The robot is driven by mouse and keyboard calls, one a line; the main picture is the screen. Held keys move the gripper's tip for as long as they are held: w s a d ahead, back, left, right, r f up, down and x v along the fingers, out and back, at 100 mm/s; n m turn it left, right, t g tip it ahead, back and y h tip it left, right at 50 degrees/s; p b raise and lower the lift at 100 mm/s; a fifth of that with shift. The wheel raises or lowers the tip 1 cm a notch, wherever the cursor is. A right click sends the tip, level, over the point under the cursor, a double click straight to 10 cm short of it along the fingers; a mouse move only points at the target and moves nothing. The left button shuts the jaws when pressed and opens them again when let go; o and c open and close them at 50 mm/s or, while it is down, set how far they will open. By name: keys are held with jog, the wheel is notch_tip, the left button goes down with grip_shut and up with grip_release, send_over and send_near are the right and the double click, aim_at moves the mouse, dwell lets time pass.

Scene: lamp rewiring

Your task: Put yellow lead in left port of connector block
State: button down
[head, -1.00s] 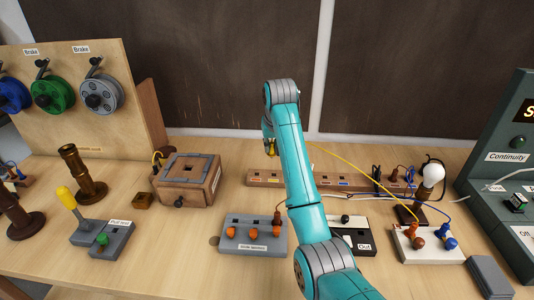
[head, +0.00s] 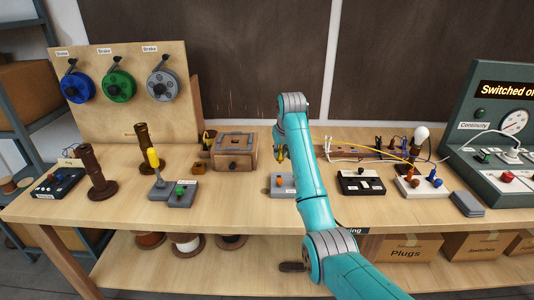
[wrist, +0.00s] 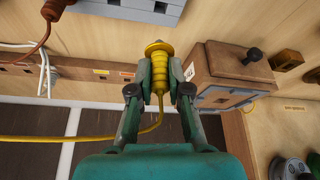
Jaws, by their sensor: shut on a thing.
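My gripper is shut on the yellow lead's plug (wrist: 158,68), with its ribbed body between the fingers (wrist: 159,80) and its metal tip pointing away from my palm. In the head view my gripper (head: 280,153) hangs above the bench, right of the wooden box, partly hidden by my arm. The yellow lead (wrist: 60,138) trails left in the wrist view. In the head view it runs right (head: 372,151) toward the lamp area. A pale block (head: 408,188) there holds an orange and a blue plug; whether it is the connector block I cannot tell.
A wooden box (head: 236,148) stands near my gripper; it also shows in the wrist view (wrist: 225,68). A grey block (head: 281,187) is partly behind my arm. A black-and-white switch block (head: 361,182) and a lamp bulb (head: 421,134) stand right. White cables (head: 345,150) lie behind.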

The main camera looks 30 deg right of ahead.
aim_at(280, 162)
jog(key=shift+a+f, duration=0.2)
jog(key=shift+f, duration=2.9)
jog(key=shift+f, duration=0.55)
jog(key=c, duration=1)
grip_release()
jog(key=shift+c, duration=0.2)
jog(key=shift+r, duration=0.1)
jog(key=v, duration=1.1)
jog(key=shift+s+r, duration=0.25)
jog(key=shift+r, duration=0.1)
